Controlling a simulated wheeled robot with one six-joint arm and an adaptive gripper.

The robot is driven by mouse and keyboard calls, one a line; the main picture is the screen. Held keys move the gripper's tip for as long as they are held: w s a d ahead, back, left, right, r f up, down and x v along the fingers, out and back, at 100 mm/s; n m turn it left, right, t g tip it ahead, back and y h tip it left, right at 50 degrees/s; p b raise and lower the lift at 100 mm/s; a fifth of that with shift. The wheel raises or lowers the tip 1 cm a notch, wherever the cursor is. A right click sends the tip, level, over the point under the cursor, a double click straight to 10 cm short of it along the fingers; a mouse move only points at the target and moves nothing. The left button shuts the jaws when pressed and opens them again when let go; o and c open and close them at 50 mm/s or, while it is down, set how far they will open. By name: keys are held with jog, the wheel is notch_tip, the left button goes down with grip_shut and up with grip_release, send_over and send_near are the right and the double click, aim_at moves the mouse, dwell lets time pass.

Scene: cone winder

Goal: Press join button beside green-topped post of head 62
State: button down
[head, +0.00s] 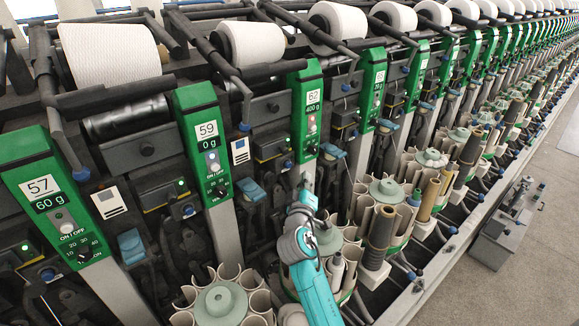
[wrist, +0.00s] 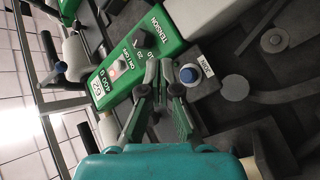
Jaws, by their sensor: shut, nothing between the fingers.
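The green-topped post (head: 307,105) of head 62 stands near the middle of the head view, with a 400 G display. In the wrist view its green top (wrist: 130,72) runs diagonally, showing the 62 label and the tension dial. The blue join button (wrist: 188,74), with a JOIN label (wrist: 205,66), sits on a grey box beside it. In the head view the button (head: 288,163) is small, left of the post. My gripper (wrist: 159,68) is shut and empty. Its tips appear between the green top and the button, beside the button; depth is unclear. My gripper (head: 305,183) is below the green top in the head view.
Neighbouring heads 59 (head: 203,140) and 57 (head: 48,195) stand to the left, with similar blue buttons. White yarn cones (head: 110,52) lie along the top. Bobbin magazines (head: 222,300) stick out in front, close to my arm. The floor at the right (head: 500,180) is partly free.

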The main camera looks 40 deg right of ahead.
jog(key=shift+w, duration=2)
jog(key=shift+w, duration=0.15)
jog(key=shift+w+a, duration=0.1)
jog(key=shift+w, duration=0.2)
jog(key=shift+w, duration=0.45)
dwell(0.6)
jog(key=shift+s, duration=0.9)
jog(key=shift+s, duration=0.1)
jog(key=s, duration=0.4)
jog(key=shift+s, duration=0.4)
